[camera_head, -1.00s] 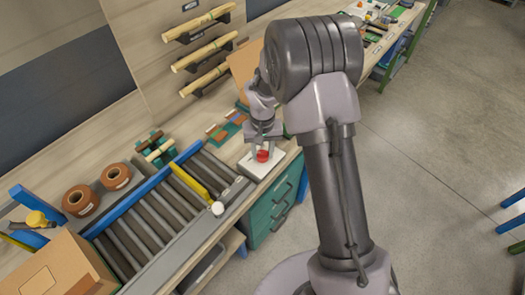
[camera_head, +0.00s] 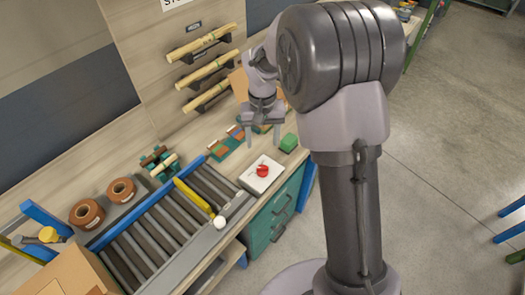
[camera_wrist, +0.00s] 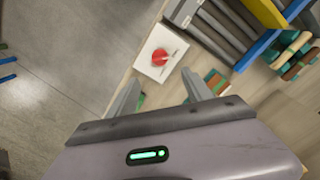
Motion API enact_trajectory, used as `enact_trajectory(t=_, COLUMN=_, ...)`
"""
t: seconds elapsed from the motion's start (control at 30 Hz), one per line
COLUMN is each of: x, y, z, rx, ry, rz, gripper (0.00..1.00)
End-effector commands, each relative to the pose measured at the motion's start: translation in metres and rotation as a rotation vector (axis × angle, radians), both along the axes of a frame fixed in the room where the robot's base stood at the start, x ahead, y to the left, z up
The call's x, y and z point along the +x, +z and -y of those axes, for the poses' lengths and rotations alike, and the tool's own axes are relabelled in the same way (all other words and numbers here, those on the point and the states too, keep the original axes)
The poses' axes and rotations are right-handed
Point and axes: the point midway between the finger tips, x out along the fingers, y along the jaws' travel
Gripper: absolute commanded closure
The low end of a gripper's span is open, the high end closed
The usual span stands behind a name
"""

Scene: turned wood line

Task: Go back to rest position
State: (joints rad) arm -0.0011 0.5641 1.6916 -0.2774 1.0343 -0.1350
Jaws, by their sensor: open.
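My gripper (camera_head: 263,137) is open and empty in the head view, raised above the bench behind the white box with a red knob. In the wrist view my gripper (camera_wrist: 162,97) shows its two fingers spread, with nothing between them. The white box (camera_head: 251,180) sits near the bench's front edge, with the red knob (camera_head: 262,171) on its top. The red knob also shows in the wrist view (camera_wrist: 159,57), ahead of the fingers and apart from them.
A roller conveyor (camera_head: 167,219) with a yellow bar (camera_head: 193,195) lies left of the box. A green block (camera_head: 288,143) is right of my gripper. Wooden rods (camera_head: 207,69) rest on wall holders. Brown rolls (camera_head: 87,214) and a cardboard box (camera_head: 68,275) stand at left. Open floor lies right.

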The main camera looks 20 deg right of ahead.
Motion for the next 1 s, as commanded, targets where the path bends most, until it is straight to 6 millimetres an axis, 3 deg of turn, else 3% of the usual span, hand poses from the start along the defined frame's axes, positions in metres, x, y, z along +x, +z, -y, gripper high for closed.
enact_trajectory(t=0.1, x=0.000, y=0.024, z=0.000, rx=0.000, ry=-0.001, rz=0.001, gripper=0.41)
enact_trajectory(t=0.2, x=0.000, y=0.031, z=0.000, rx=0.000, ry=-0.001, rz=0.000, gripper=0.41)
enact_trajectory(t=0.73, x=-0.006, y=0.039, z=-0.001, rx=0.006, ry=-0.008, rz=0.016, gripper=0.41)
enact_trajectory(t=0.87, x=-0.047, y=0.079, z=-0.008, rx=0.042, ry=-0.054, rz=0.119, gripper=0.41)
enact_trajectory(t=1.0, x=-0.134, y=0.108, z=-0.021, rx=0.113, ry=-0.131, rz=0.277, gripper=0.41)
